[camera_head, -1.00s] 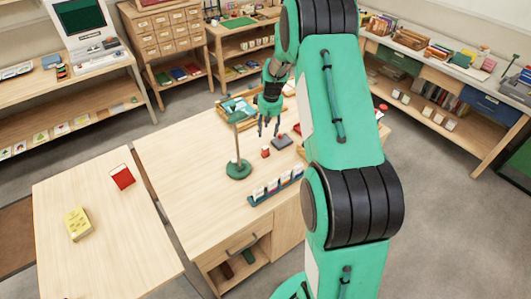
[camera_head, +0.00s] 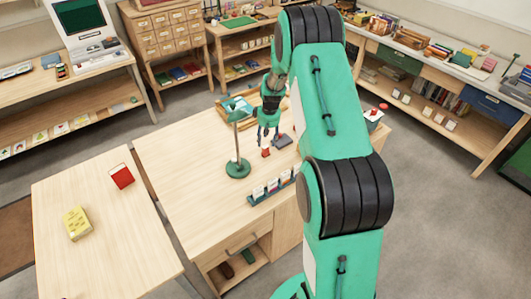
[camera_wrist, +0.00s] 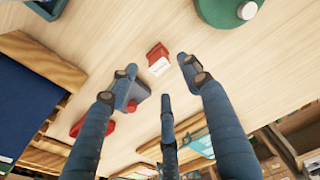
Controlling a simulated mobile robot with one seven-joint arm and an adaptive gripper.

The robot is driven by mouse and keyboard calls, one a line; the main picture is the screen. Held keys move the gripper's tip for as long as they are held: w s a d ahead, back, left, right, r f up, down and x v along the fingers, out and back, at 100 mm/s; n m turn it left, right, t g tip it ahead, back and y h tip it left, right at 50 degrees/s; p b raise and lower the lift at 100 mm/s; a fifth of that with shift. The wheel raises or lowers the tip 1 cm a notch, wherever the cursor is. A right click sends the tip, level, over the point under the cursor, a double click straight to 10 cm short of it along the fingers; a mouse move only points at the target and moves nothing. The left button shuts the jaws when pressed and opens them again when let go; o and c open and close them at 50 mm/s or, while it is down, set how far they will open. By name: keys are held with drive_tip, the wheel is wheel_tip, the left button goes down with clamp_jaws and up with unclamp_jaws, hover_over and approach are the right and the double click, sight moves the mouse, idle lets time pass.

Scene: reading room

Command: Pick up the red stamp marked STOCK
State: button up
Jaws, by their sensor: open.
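A small red stamp (camera_head: 265,153) with a white label stands on the middle table. It shows in the wrist view (camera_wrist: 158,50) just beyond my fingertips; the writing on its label is too small to read. My gripper (camera_head: 267,138) is open and empty, pointing down just above and behind the stamp. In the wrist view my blue fingers (camera_wrist: 157,82) are spread, with the stamp ahead of the gap between them and apart from them. A dark grey pad (camera_head: 283,141) lies right of the stamp, partly hidden by a finger in the wrist view.
A green lamp stand (camera_head: 237,168) is left of the stamp. A blue rack (camera_head: 258,199) with white cards is in front. A wooden tray (camera_head: 222,103) lies behind. The table's left side is clear. A side table holds a red box (camera_head: 121,176) and a yellow block (camera_head: 77,223).

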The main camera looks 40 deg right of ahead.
sight(266, 146)
drive_tip(key=shift+w+f, duration=0.1)
drive_tip(key=shift+f, duration=0.6)
drive_tip(key=shift+w+f+b, duration=0.2)
drive_tip(key=shift+f+b, duration=0.05)
drive_tip(key=shift+f, duration=1.05)
drive_tip(key=shift+w+f+b, duration=0.15)
drive_tip(key=shift+f+b, duration=0.05)
drive_tip(key=shift+f, duration=1.1)
clamp_jaws()
